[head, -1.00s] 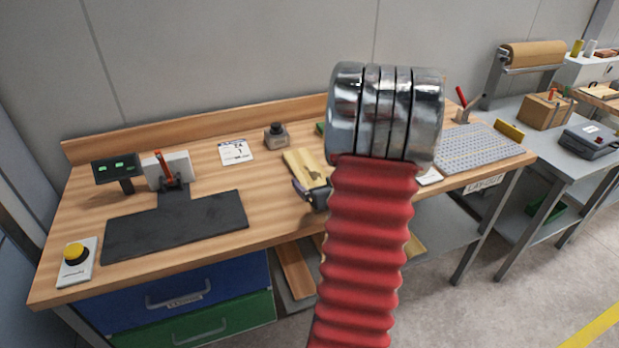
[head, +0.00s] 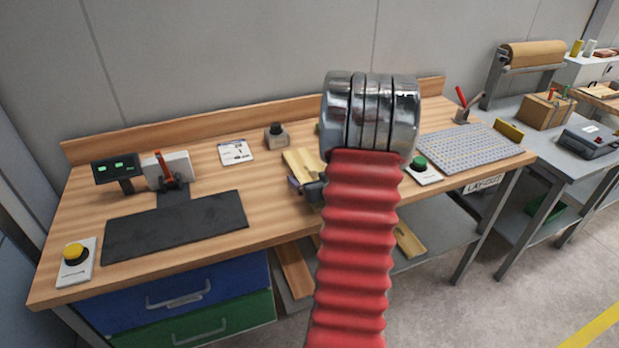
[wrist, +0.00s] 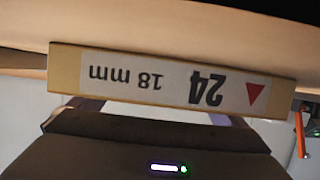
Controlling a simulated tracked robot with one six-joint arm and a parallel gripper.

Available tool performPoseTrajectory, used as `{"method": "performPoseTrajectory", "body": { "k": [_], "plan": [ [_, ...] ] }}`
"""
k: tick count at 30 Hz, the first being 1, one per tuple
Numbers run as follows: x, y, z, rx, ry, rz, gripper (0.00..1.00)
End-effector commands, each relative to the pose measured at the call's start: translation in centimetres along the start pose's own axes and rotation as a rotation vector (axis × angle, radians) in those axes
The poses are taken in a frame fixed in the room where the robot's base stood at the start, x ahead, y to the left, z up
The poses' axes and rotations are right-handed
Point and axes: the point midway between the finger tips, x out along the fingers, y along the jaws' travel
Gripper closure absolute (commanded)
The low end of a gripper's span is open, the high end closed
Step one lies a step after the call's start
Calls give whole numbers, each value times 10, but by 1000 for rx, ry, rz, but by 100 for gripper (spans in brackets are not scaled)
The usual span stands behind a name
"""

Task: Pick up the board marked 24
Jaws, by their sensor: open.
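The board marked 24 (wrist: 165,80) shows its labelled end in the wrist view, with "24", "18 mm" and a red triangle upside down on a white label. In the head view a pale wooden board (head: 298,160) lies on the workbench, partly hidden by my arm; its label cannot be read there. My gripper (head: 308,188) is mostly hidden behind my red-sleeved arm, at the near end of this pale board. In the wrist view my gripper (wrist: 158,112) is open, close to the board's labelled end. Whether its fingers straddle the board cannot be told.
On the workbench (head: 270,210) stand a dark mat (head: 175,228), a red-handled clamp (head: 166,170), a yellow button (head: 75,255), a green button (head: 421,168) and a perforated plate (head: 468,148). More boards (head: 295,270) lie on the shelf below. Free bench lies left of my gripper.

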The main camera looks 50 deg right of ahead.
Motion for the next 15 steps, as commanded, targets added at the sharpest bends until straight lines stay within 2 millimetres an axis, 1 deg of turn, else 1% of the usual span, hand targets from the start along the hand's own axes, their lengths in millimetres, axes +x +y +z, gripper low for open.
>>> {"method": "performPoseTrajectory", "body": {
  "k": [9, 15],
  "plan": [
    [0, 0, 0, 0, 0, 0, 4],
    [0, 0, 0, 0, 0, -1, 18]
  ]
}}
